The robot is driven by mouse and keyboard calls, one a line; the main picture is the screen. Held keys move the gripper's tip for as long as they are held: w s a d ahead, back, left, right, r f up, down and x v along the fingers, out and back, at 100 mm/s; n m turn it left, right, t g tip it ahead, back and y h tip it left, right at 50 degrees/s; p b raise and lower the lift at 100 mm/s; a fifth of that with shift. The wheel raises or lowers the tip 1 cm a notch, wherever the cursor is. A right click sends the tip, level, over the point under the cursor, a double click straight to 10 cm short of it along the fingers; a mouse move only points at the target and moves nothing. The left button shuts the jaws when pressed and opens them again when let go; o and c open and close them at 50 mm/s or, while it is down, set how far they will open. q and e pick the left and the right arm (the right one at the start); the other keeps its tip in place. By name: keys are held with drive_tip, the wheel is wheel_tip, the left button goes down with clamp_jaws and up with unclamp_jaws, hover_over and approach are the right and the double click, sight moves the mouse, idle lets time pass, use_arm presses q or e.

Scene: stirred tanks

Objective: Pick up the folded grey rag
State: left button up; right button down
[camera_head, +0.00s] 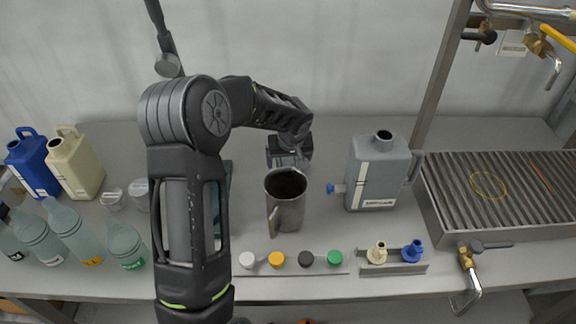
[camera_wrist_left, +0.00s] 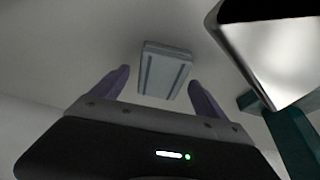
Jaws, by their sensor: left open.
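My left gripper (camera_head: 288,160) is behind the steel jug (camera_head: 288,205), fingers pointing down. In the left wrist view its two purple-grey fingers are spread, one on each side of the rag's image, with the rag beyond their tips. The gripper is empty. My right gripper is not seen.
The steel jug stands close to the left gripper and fills the upper right of the wrist view. A grey canister (camera_head: 378,175) stands to its right. A row of coloured caps (camera_head: 306,259) lies in front. A slatted metal tray (camera_head: 436,222) is at the right, bottles (camera_head: 72,232) at the left.

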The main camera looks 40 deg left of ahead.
sight(288, 163)
use_arm(q)
drive_tip(key=shift+f+b, duration=0.15)
drive_tip(key=shift+b, duration=0.25)
drive_tip(key=shift+c, duration=0.3)
drive_tip(key=c, duration=1.4)
drive_tip(key=shift+r+p, duration=0.5)
drive_tip(key=shift+p, duration=0.2)
wheel_tip(288, 163, up, 10)
drive_tip(key=b, duration=0.2)
drive_tip(key=shift+f, duration=0.25)
